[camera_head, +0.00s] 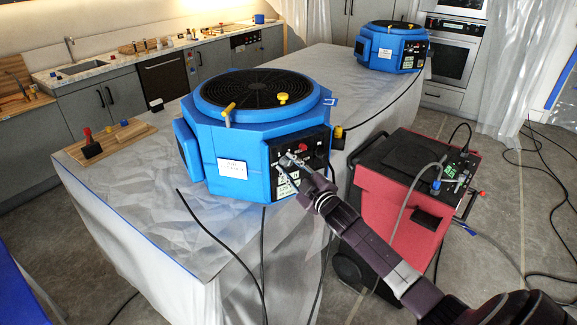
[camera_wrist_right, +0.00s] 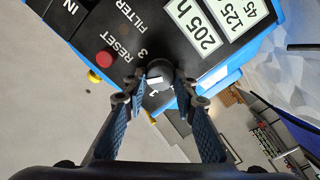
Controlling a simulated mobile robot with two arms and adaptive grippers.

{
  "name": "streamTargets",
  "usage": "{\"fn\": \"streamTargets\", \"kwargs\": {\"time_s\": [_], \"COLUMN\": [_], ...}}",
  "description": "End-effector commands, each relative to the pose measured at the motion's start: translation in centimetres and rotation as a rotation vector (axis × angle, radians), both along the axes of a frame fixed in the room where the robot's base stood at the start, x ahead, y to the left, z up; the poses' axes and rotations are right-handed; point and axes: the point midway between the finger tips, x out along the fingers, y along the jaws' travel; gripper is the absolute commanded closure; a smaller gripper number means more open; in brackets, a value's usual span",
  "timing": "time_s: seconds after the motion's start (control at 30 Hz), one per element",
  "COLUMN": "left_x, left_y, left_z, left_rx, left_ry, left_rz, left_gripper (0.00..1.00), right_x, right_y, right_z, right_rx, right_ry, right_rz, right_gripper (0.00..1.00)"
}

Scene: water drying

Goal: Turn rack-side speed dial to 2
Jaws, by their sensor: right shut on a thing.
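The near blue air machine (camera_head: 215,140) stands on the covered table, with a black control panel (camera_head: 312,142) on its right front side. My right gripper (camera_head: 290,165) is at this panel. In the right wrist view, my right gripper (camera_wrist_right: 161,80) is shut on a round black dial (camera_wrist_right: 160,69). The dial carries a white mark. The digits 3 and 1 show beside the dial; no 2 is visible, and I cannot tell exactly which digit the mark points to. A red reset button (camera_wrist_right: 104,59) sits left of the dial. My left gripper is not in view.
A second blue machine (camera_head: 391,47) stands at the table's far end. A red and black unit (camera_head: 400,200) stands on the floor to the right, near my right arm. Black cables hang over the table's front edge. A wooden board (camera_head: 118,137) lies at left.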

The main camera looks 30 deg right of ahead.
Motion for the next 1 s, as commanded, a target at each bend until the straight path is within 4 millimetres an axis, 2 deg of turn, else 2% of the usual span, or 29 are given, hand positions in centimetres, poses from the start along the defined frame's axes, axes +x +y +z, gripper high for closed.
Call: {"fn": "streamTargets", "kwargs": {"time_s": [0.3,0.33,0.5,0.83,1.0], "left_x": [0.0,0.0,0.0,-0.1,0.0], "left_y": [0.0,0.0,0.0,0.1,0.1], "left_z": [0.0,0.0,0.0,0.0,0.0], "left_rx": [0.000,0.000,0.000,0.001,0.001], "left_ry": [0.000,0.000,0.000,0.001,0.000], "left_rz": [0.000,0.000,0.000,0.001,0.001], "left_gripper": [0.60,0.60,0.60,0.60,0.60], "right_x": [0.0,-0.1,0.0,-0.3,-2.2], "right_y": [0.0,0.0,0.0,0.0,0.1], "right_z": [-0.3,-0.3,-0.2,-0.1,-0.3], "right_rx": [0.001,0.001,0.000,0.000,0.000], "right_ry": [0.004,0.004,0.004,0.002,0.004], "right_rz": [-0.001,-0.001,-0.001,-0.001,0.000], "right_gripper": [0.99,0.73,0.57,0.57,0.57]}}
